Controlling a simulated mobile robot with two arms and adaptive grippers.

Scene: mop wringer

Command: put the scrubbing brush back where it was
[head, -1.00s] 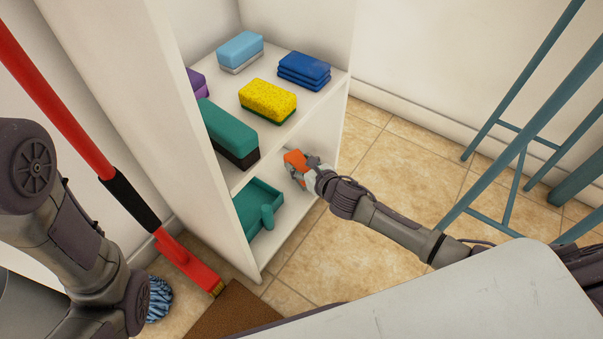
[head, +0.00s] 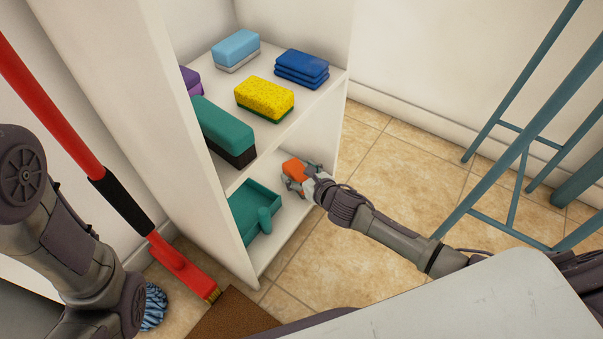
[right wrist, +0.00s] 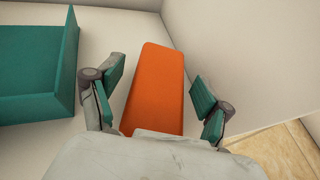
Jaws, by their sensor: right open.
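An orange block-like thing (head: 294,169), which looks like the scrubbing brush, rests on the lower shelf (head: 286,232) of the white cabinet. It also shows in the right wrist view (right wrist: 155,90), lying lengthwise away from me; no bristles are visible. My right gripper (head: 300,174) reaches into the lower compartment. In the right wrist view my right gripper (right wrist: 158,88) is open, its teal-padded fingers on either side of the orange thing, with gaps on both sides. My left arm shows at the left, but its gripper is out of view.
A teal dustpan-like tray (head: 257,212) is left of the orange thing. The upper shelf holds a teal block with dark underside (head: 222,130), a yellow sponge (head: 264,95), a light-blue block (head: 236,47) and blue cloths (head: 302,66). A red-handled broom (head: 60,110) leans left.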

